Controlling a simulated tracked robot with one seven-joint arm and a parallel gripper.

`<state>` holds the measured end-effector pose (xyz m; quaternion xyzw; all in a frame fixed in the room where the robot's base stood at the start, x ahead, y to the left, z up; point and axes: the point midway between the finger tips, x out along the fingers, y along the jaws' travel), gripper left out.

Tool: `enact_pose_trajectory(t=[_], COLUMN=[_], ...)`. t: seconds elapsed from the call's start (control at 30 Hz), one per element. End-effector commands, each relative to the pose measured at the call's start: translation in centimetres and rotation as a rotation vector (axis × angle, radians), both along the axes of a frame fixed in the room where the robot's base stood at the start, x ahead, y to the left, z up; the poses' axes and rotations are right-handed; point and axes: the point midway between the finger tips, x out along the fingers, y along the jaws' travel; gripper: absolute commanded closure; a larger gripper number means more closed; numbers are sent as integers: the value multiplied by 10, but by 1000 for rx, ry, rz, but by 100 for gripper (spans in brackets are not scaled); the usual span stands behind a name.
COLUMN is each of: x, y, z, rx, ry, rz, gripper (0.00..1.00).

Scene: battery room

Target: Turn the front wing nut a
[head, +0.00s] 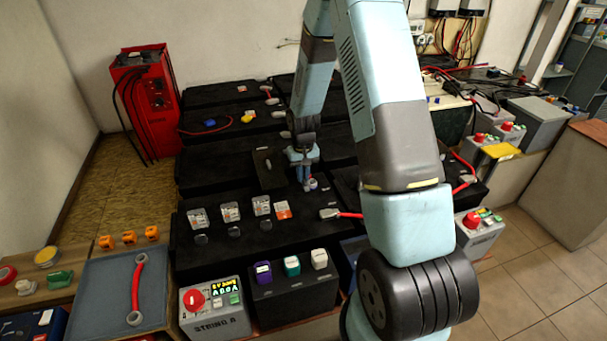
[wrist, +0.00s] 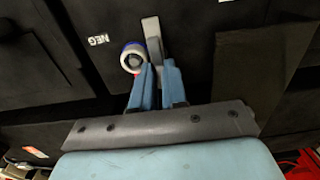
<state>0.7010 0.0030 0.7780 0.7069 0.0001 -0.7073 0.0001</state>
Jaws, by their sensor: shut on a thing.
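My gripper (head: 304,178) reaches down onto the black battery block in the middle of the head view. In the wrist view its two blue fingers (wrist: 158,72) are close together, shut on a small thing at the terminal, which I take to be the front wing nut. The fingers hide most of it. A grey metal strap (wrist: 152,38) runs away from the fingertips.
A dark flat plate (head: 267,168) lies left of my gripper. Clear-topped caps (head: 231,212) and a red cable (head: 348,215) lie nearer on the batteries. A grey tray (head: 100,290) with a red cable link stands at front left, a red charger (head: 147,100) at back left.

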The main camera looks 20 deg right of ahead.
Motion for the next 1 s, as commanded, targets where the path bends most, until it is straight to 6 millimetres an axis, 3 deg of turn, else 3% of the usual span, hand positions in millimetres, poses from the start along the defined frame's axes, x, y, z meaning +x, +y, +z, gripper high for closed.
enact_pose_trajectory(t=[0.47, 1.0], x=[0, -1], y=[1, 4], z=[0, 0], rx=[0, 0], ry=[0, 0], rz=[105, 582], gripper=[100, 100])
